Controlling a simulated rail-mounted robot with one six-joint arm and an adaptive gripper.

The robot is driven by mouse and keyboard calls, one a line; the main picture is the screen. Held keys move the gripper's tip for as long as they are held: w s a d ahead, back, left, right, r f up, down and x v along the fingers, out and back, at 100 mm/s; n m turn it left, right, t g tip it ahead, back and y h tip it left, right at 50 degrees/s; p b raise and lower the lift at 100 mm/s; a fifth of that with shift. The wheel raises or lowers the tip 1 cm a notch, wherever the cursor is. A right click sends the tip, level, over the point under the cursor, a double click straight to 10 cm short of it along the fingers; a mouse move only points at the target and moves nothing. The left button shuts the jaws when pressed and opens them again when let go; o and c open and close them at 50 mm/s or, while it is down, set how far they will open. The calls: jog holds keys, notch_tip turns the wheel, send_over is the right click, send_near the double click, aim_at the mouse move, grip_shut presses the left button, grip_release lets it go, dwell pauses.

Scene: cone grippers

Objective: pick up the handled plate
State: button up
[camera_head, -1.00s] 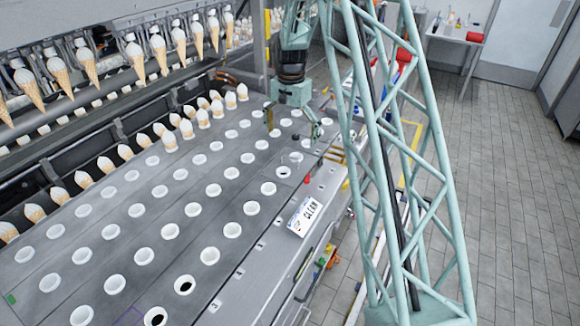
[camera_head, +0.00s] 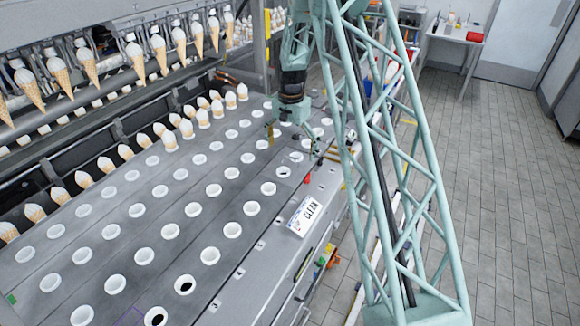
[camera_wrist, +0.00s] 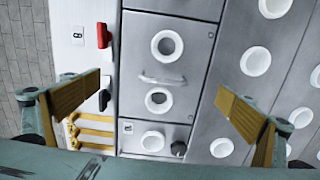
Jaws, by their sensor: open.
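The handled plate is a grey metal panel (camera_wrist: 190,85) with a small bar handle (camera_wrist: 163,79) across its middle and two white-rimmed round holders, one on each side of the handle. It lies flush among similar panels. My gripper is open above it in the wrist view (camera_wrist: 161,91), with one yellow-padded finger to the left and one to the right of the plate. The handle lies between the fingers, apart from both. In the head view my gripper (camera_head: 295,143) hangs over the right edge of the machine top, partly hiding the panel there.
A red knob (camera_wrist: 102,35), a black knob (camera_wrist: 104,99) and yellow bars (camera_wrist: 92,130) are on the plate's left. Rows of white holders (camera_head: 195,209) cover the machine top. A white label card (camera_head: 305,216) lies near its edge.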

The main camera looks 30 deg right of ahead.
aim_at(291, 166)
jog(key=shift+d+f, duration=0.1)
jog(key=shift+f, duration=2.5)
jog(key=shift+c, duration=0.7)
